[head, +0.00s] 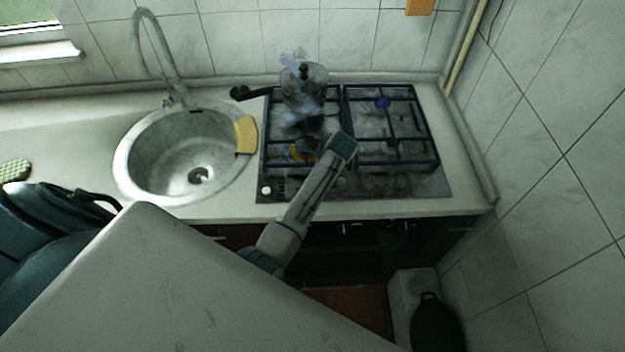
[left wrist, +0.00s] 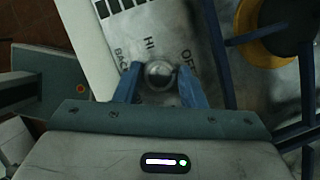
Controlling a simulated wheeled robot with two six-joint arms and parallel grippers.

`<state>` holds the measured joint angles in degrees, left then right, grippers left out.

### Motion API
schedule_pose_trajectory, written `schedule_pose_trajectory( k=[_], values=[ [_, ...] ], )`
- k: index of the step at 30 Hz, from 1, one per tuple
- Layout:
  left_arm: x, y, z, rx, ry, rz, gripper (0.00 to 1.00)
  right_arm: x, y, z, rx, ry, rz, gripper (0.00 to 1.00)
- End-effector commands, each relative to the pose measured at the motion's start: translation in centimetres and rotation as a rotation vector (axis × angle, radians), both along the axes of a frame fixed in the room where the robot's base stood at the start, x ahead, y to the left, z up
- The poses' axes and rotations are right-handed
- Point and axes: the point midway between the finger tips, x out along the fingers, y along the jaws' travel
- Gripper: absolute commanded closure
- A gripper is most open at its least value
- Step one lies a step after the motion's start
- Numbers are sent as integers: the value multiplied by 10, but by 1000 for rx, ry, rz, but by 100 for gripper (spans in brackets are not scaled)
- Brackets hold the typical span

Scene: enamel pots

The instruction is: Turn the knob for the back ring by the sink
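A round silver knob (left wrist: 159,75) sits on the hob panel in the left wrist view, with printed marks "HI", "OFF" and a partly covered "BACK" around it. My left gripper (left wrist: 158,70) has its two blue fingers on either side of this knob, apart, with narrow gaps seeming to show; contact is unclear. In the head view my left arm reaches over the front left of the gas hob (head: 432,187); its fingers and the knob there are hidden. My right gripper is not in view.
An orange-yellow burner (left wrist: 262,30) and blue grate bars lie close right of the gripper. A small white round thing (head: 266,190) is at the panel's left end. A yellow sponge (head: 245,135) lies on the sink rim. A tiled wall bounds the right side.

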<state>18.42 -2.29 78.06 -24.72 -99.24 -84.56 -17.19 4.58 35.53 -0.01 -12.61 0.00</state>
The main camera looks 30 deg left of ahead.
Motion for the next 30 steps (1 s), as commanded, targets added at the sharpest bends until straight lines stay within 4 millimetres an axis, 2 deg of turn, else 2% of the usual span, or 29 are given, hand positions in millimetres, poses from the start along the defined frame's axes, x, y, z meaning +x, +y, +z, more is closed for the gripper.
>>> schedule_pose_trajectory(
  k=[1,2,3,10,14,17,25,30],
  values=[
    [0,0,0,0,0,0,53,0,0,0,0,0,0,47],
    [0,0,0,0,0,0,47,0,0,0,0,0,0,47],
    [0,0,0,0,0,0,46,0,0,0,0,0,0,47],
    [0,0,0,0,0,1,46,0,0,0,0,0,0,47],
    [1,-4,7,-1,-3,0,46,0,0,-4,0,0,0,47],
    [2,-10,19,-1,-5,1,46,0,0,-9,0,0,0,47],
    [5,-31,70,-2,-5,0,46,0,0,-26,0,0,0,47],
    [6,-39,92,-1,-1,1,46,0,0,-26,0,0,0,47]
  ],
)
